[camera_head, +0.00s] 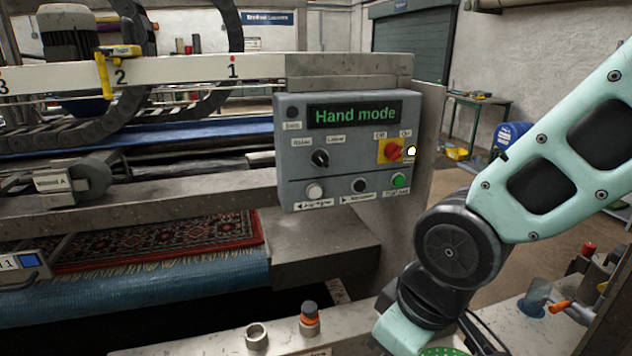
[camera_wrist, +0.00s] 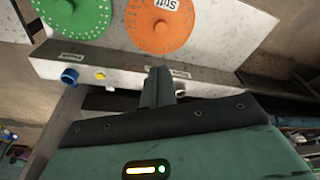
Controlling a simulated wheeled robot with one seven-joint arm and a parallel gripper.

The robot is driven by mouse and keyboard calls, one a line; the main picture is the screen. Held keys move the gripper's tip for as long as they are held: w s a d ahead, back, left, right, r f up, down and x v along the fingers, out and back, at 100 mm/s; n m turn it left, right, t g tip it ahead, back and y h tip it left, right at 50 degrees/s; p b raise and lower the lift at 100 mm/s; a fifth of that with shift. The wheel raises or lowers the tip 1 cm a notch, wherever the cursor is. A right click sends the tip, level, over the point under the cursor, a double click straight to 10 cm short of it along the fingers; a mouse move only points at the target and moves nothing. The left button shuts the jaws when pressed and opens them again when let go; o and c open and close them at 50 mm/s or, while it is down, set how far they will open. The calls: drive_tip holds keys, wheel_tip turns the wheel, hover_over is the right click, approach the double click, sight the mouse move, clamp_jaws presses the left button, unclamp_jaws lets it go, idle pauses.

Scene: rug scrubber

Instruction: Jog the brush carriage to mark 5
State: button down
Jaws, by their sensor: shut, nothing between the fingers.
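The control panel (camera_head: 345,150) reads "Hand mode" on its green display. Its lower row has a white button (camera_head: 314,190) with a left-arrow label, a black button (camera_head: 359,185) with a right-arrow label, and a green button (camera_head: 399,180). The white rail (camera_head: 190,69) shows marks 3, 2 and 1, rising leftward; mark 5 is out of view. A yellow pointer (camera_head: 104,72) sits by mark 2, near the motor of the brush carriage (camera_head: 68,35). My gripper (camera_wrist: 158,85) is shut and empty in the wrist view, below an orange disc (camera_wrist: 160,25); the head view cuts it off.
The panel also has a black selector (camera_head: 320,158) and a red switch (camera_head: 392,150) on yellow. A patterned rug (camera_head: 160,240) lies on the bed. A front ledge (camera_head: 230,342) carries a metal ring and an orange-black knob. The wrist view shows a green disc (camera_wrist: 75,15) and blue knob (camera_wrist: 69,76).

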sight(315, 192)
drive_tip(key=w+a+r+t+y+p, duration=0.2)
drive_tip(key=w+r+t+y+p, duration=0.1)
drive_tip(key=w, duration=0.6)
drive_tip(key=w+a+r+t+y+p, duration=0.2)
drive_tip(key=w+r+t+y+p, duration=0.1)
drive_tip(key=w+p, duration=0.4)
wheel_tip(315, 192, up, 2)
drive_tip(key=shift+w+r+m+t+y+p, duration=0.2)
drive_tip(key=shift+w+m+t+y+p, duration=0.15)
drive_tip(key=shift+w+y, duration=0.5)
drive_tip(key=w+a+p, duration=0.1)
drive_tip(key=w, duration=0.7)
drive_tip(key=shift+w+a, duration=0.3)
drive_tip(key=shift+a, duration=0.1)
drive_tip(key=shift+w, duration=0.15)
drive_tip(key=shift+w+a, duration=0.1)
drive_tip(key=shift+w, duration=0.15)
